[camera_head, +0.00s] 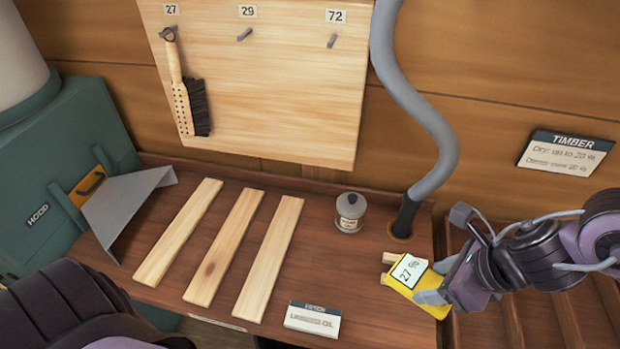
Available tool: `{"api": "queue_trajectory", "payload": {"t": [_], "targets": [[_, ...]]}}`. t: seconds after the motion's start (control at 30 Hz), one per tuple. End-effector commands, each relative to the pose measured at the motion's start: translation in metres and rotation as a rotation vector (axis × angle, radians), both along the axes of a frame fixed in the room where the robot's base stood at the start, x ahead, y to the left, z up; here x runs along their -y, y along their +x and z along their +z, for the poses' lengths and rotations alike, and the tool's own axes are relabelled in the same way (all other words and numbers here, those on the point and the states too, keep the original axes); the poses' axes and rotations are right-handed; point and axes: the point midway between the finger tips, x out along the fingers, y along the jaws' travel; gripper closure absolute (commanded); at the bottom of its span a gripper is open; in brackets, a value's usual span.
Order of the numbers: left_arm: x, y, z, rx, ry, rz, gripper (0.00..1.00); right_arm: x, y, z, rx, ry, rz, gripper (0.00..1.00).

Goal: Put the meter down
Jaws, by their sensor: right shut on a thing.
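The yellow meter (397,284) has a white display reading 27 %. My right gripper (434,291) comes in from the right and is shut on the meter, near the right end of the dark wooden bench (360,285). A short piece of pale wood (391,258) shows partly behind the meter, and the meter hides the rest of it. I cannot tell whether the meter touches the wood or the bench. My left arm shows at the lower left, but its gripper is out of view.
Three pale planks (179,232) lie side by side on the bench. A jar (350,212), an oil label (313,319) and a grey hose (425,120) stand nearby. A brush (187,95) hangs on peg 27; pegs 29 and 72 are bare. A timber sign (565,152) is at right.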

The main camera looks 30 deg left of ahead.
Motion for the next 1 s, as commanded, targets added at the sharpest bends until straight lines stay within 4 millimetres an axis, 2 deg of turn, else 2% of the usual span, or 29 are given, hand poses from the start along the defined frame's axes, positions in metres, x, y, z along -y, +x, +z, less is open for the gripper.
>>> {"api": "queue_trajectory", "payload": {"t": [0.13,0.33,0.47,0.93,1.0], "targets": [[-0.001,-0.001,0.002,-0.001,0.001,0.000,0.64,-0.002,0.003,0.005,0.001,0.001,0.094,0.71],[-0.001,-0.001,0.002,-0.002,0.002,0.000,0.64,-0.002,0.003,0.004,0.003,0.001,0.116,0.71],[-0.002,-0.001,0.002,-0.002,0.001,0.000,0.64,-0.002,0.002,-0.007,-0.002,0.002,0.114,0.71],[-0.001,-0.001,-0.002,-0.002,0.002,-0.002,0.64,-0.003,0.000,-0.114,-0.006,0.002,0.109,0.71],[-0.001,-0.001,0.004,-0.002,0.001,-0.002,0.64,-0.001,0.001,-0.126,-0.004,-0.002,0.109,0.71]]}}
